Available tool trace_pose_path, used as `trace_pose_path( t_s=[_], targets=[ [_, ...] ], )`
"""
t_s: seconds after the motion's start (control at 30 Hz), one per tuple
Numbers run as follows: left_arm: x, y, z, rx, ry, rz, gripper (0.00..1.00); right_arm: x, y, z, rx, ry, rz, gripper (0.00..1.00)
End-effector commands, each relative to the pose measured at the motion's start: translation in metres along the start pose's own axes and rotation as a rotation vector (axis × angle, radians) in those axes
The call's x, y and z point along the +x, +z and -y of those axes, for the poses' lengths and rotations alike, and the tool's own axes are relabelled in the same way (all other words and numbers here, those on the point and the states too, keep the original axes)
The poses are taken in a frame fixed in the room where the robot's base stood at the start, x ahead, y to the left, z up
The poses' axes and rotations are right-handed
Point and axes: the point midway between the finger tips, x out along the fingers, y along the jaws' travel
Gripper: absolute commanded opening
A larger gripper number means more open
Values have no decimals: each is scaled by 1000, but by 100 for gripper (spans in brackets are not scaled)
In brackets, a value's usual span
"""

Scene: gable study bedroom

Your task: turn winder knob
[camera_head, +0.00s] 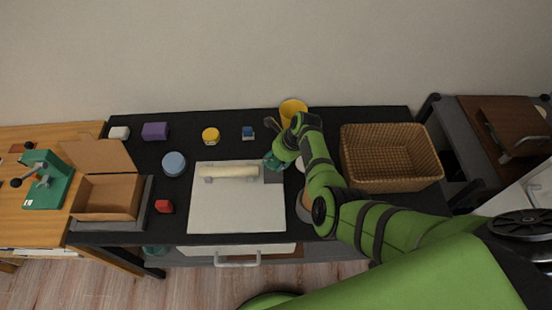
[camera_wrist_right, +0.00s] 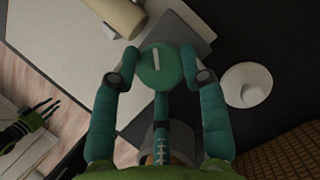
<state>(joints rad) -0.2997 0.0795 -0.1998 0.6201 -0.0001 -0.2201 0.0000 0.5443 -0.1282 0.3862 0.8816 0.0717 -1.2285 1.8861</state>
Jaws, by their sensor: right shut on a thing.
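The winder is a white board (camera_head: 236,215) with a cream roll (camera_head: 229,172) along its back edge and a grey block (camera_head: 273,176) at the roll's right end. My right gripper (camera_head: 277,163) is at this right end and hides the knob in the head view. In the right wrist view, the round teal winder knob (camera_wrist_right: 161,68) shows a white line, nearly upright and tilted slightly. The two fingers of my right gripper are shut on it from both sides. What seems to be my left gripper (camera_wrist_right: 32,125) shows small at the left of the wrist view; its opening is unclear.
A wicker basket (camera_head: 387,187) stands right of my right arm, and a yellow cup (camera_head: 292,108) behind the gripper. A white round item (camera_wrist_right: 247,85) lies beside the knob.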

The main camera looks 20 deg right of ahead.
Motion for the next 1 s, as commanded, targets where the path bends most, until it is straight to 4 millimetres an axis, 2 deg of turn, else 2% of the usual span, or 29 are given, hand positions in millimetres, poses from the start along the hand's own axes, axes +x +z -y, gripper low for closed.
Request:
trace_pose_path(
  t_s=[0.03,0.53,0.57,0.6,1.0],
  targets=[
    [0,0,0,0,0,0,40,0,5,-2,7,1,9,11],
    [0,0,0,0,0,0,40,-1,7,-1,20,-10,12,11],
    [0,0,0,0,0,0,40,-1,7,-1,20,-10,12,52],
    [0,0,0,0,0,0,40,-1,7,-1,20,-10,13,68],
    [0,2,2,1,-3,2,40,-2,3,0,21,-11,5,68]
  ],
)
